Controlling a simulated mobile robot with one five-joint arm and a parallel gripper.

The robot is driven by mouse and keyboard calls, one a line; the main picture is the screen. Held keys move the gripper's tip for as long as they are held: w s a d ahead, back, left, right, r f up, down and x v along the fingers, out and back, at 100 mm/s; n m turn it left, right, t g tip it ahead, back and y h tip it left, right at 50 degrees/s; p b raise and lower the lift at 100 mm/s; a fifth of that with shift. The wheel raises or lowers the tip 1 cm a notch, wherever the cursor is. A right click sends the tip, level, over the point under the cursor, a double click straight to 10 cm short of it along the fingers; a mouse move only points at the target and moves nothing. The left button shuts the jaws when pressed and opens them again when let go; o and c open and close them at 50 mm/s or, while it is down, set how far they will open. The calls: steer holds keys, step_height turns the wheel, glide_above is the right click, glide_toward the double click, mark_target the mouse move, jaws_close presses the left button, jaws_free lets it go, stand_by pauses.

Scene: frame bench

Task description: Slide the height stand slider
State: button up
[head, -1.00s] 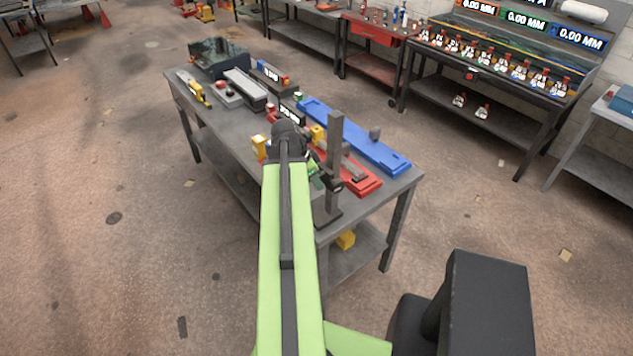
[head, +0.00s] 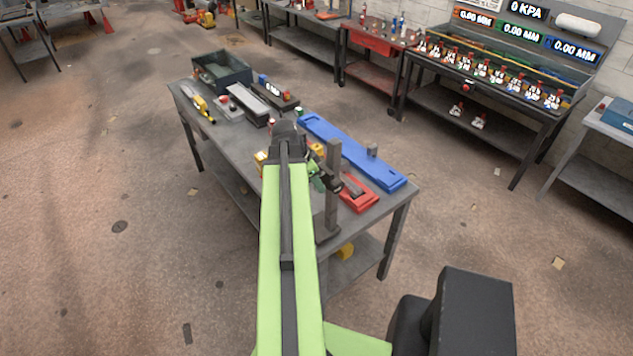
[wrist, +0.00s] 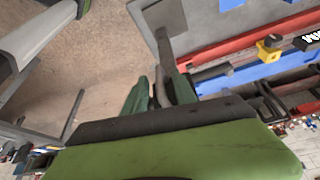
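The height stand (head: 333,160) is a dark upright post on a flat base at the table's near right corner. In the wrist view its post (wrist: 166,45) runs from the base plate (wrist: 170,15) down towards my fingers. My gripper (head: 322,182) is beside the post in the head view, around its upper part. In the wrist view the two green fingers of my gripper (wrist: 159,94) stand apart, with a dark piece and the post's end between them. I cannot tell whether that piece is the slider or whether the fingers touch it. My arm hides part of the stand's surroundings.
A red rail (head: 360,198) and a long blue rail (head: 350,150) lie just behind the stand. A yellow block (head: 345,251) is on the shelf below. Open floor lies left of the table.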

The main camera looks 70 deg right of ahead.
steer(key=p+v, duration=0.7)
steer(key=shift+r, duration=0.25)
steer(key=shift+w, duration=0.1)
